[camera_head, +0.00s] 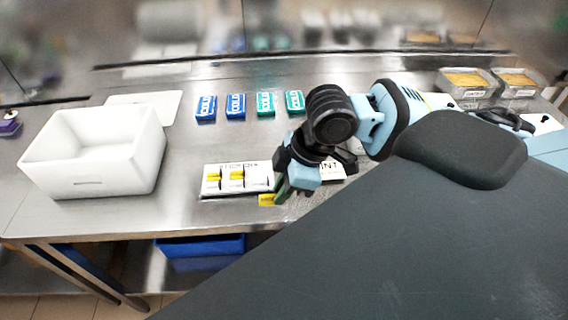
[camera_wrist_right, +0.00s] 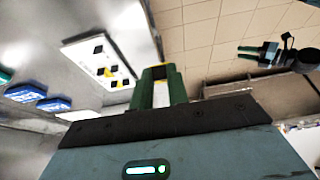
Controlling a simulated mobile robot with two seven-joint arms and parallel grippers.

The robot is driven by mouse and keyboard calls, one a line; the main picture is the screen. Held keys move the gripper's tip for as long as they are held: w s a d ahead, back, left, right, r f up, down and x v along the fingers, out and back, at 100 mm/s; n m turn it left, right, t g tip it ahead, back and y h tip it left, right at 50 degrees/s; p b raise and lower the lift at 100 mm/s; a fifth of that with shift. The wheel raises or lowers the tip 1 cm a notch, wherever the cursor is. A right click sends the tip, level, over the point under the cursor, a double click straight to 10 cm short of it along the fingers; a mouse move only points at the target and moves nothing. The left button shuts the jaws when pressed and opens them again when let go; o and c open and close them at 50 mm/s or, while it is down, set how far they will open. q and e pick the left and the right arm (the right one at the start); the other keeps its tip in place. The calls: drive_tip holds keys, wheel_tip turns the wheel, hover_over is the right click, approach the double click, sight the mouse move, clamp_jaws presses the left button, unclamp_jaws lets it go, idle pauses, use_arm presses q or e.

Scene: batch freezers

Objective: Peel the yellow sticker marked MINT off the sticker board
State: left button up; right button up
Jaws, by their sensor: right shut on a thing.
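The white sticker board (camera_head: 208,190) lies near the front edge of the steel table, with yellow stickers (camera_head: 237,174) and black marks on it; it also shows in the wrist view (camera_wrist_right: 84,48). My right gripper (camera_head: 281,193) is at the board's front right corner, its green fingers (camera_wrist_right: 160,84) shut on a small yellow sticker (camera_head: 267,199). This sticker shows just past the board's front edge; its lettering is too small to read. A sign ending in "INT" (camera_head: 333,170) is partly hidden behind my gripper. My left gripper (camera_wrist_right: 262,50) shows small in the wrist view; its opening is unclear.
Two blue (camera_head: 206,108) and two teal cold packs (camera_head: 266,104) lie behind the board. An open white foam box (camera_head: 95,150) stands at left, its lid (camera_head: 145,104) behind it. Metal trays with yellow contents (camera_head: 466,82) stand at back right. A blue bin (camera_head: 200,248) is below the table.

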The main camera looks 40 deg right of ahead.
use_arm(q)
drive_tip(key=shift+w+r, duration=0.4)
drive_tip(key=shift+r, duration=0.1)
idle(0.4)
